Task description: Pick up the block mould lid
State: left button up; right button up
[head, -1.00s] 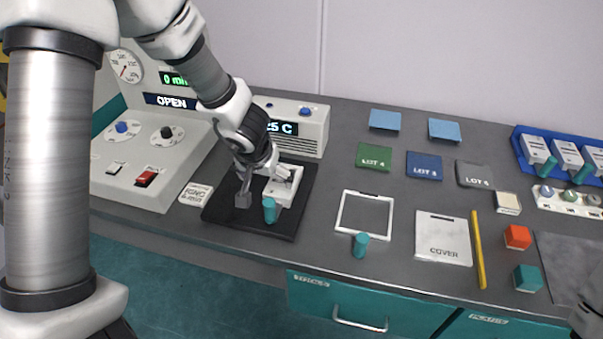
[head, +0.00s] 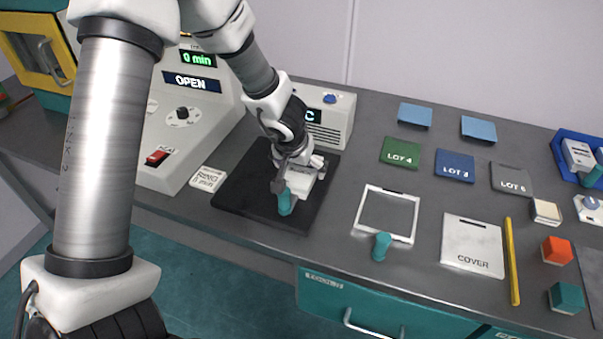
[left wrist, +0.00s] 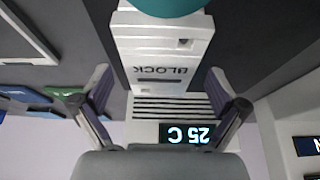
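The block mould lid (head: 303,184) is white with a teal handle (head: 285,202) at its front, on a black mat (head: 243,185). In the left wrist view the lid (left wrist: 163,50) appears upside down with the word BLOCK, and part of the teal handle (left wrist: 168,5) shows at the top edge. My left gripper (head: 292,170) is above the lid and partly covers it in the head view. In the left wrist view its fingers (left wrist: 160,85) are spread apart, one on each side of the lid, with gaps. My right gripper is out of view.
A control box (head: 325,120) stands close behind the mat. The press panel (head: 185,120) is to its left, with a small white ring label (head: 208,180) between. To the right lie a square frame (head: 365,218), a teal peg (head: 381,246) and a white COVER plate (head: 473,262).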

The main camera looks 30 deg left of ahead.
pick_arm(q)
jog(key=c, duration=1.1)
